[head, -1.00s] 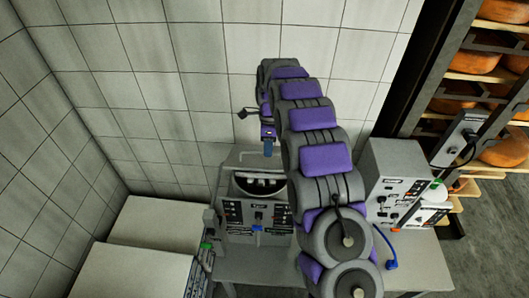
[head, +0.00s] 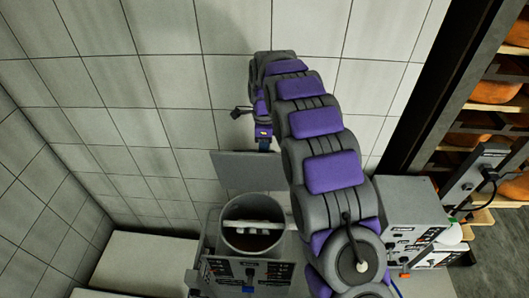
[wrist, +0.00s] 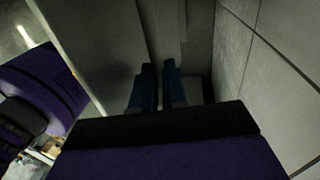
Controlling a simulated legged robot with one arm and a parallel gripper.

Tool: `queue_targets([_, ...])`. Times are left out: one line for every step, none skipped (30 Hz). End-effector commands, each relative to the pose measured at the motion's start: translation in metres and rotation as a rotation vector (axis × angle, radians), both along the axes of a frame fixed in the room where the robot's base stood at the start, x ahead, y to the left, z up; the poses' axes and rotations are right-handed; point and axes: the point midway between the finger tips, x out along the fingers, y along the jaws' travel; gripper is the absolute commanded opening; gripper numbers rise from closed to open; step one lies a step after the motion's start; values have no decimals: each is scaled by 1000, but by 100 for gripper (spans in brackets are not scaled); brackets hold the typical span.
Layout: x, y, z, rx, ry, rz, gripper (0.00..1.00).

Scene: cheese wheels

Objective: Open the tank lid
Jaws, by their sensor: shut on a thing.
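The tank (head: 252,225) is a round metal vessel set in a box with a control panel. Its mouth is uncovered and a pale bar with several parts lies across the inside. The tank lid (head: 235,172) is a flat grey plate standing raised behind the tank, near the tiled wall. My gripper (head: 263,146) is at the lid's upper edge. In the wrist view, the two blue fingers (wrist: 160,86) are close together on the edge of the grey lid (wrist: 95,50). The exact contact is dark and hard to see.
A grey control box (head: 415,210) stands right of the tank, partly behind my arm. Shelves with orange cheese wheels (head: 487,68) are at the far right. A pale block (head: 150,262) is at the lower left. The tiled wall (head: 170,90) is close behind the lid.

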Motion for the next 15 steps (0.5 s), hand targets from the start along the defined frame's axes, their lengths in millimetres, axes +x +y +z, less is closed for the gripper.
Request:
queue_targets([-1,-1,-11,-5,18,1,0])
queue_targets([0,-1,-11,-5,19,2,0])
queue_targets([0,-1,-12,-5,20,2,0])
queue_targets([0,-1,-12,-5,20,2,0])
queue_targets([1,-1,-12,-6,21,2,0])
queue_targets([1,-1,-13,-6,22,2,0])
queue_targets([1,-1,-13,-6,23,2,0])
queue_targets([1,-1,-13,-6,24,2,0])
queue_targets([1,-1,-14,-6,25,2,0])
queue_targets([1,-1,-14,-6,25,2,0])
queue_targets([1,-1,-14,-6,26,2,0])
queue_targets([1,-1,-15,-6,27,2,0])
queue_targets([1,-1,-15,-6,28,2,0])
queue_targets([1,-1,-15,-6,28,3,0])
queue_targets([1,-1,-15,-6,29,3,0])
